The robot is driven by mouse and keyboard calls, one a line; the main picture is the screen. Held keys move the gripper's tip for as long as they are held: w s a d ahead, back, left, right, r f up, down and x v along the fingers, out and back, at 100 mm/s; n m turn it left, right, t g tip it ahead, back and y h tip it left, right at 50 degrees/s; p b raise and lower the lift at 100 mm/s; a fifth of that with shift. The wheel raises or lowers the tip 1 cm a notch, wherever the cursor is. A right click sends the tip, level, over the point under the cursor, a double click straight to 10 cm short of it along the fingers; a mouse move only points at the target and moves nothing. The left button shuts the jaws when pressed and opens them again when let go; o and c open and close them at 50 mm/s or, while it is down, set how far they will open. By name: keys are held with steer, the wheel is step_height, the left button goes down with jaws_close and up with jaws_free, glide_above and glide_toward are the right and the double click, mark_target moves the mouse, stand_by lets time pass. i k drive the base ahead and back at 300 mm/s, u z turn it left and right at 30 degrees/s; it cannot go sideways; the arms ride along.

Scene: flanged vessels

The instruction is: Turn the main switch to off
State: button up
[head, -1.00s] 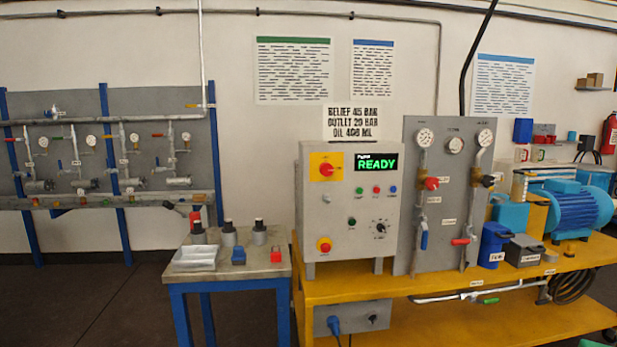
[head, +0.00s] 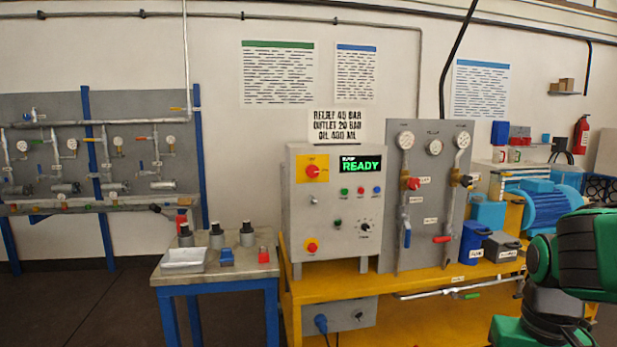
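The main switch (head: 312,171) is a red rotary knob on a yellow square plate. It sits at the upper left of the grey control box (head: 320,225). The green display (head: 361,165) beside it reads READY. The knob's exact pointing direction is too small to tell. Part of my green and black arm shows at the lower right, well apart from the box. My gripper is not visible.
The control box and a gauge panel (head: 418,224) stand on a yellow bench (head: 415,283). A small side table (head: 168,274) at left holds a tray, several dark-topped cylinders and small blocks. A blue motor (head: 541,207) stands at right. Floor at the left is clear.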

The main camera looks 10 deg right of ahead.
mark_target(312, 171)
steer(key=i, duration=1)
steer(key=z, duration=0.05)
